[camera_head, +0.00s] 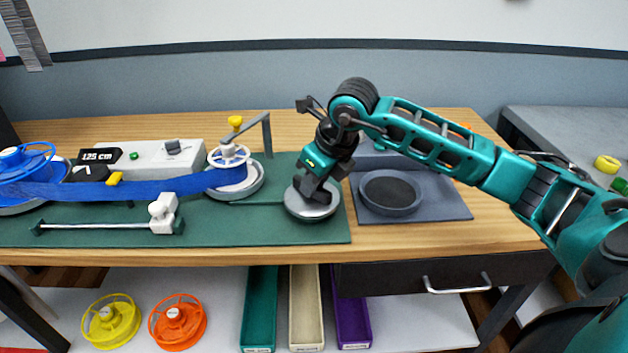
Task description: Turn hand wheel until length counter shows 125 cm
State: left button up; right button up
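The hand wheel appears to be the round grey disc (310,207) at the right end of the green board (280,232). My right gripper (315,190) points down onto it, with its dark fingers at the top of the disc; their grip and any knob between them are hidden. The length counter (100,156) has a black display that appears to read 125 cm. A blue strap (130,189) runs from the large blue spool (22,165) at the left to the white-topped spool (232,172) in the middle. My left gripper is not in view.
A white strap clamp (163,213) sits on a metal rod in front of the strap. A dark round dish (390,192) lies right of the disc. Yellow (110,320) and orange (178,321) spools and several long bins are on the lower shelf. The wood at the front right is clear.

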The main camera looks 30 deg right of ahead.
jog(key=o, duration=0.5)
jog(key=shift+f, duration=0.1)
jog(key=shift+c, duration=0.2)
jog(key=v, duration=1.3)
jog(key=shift+p, duration=0.35)
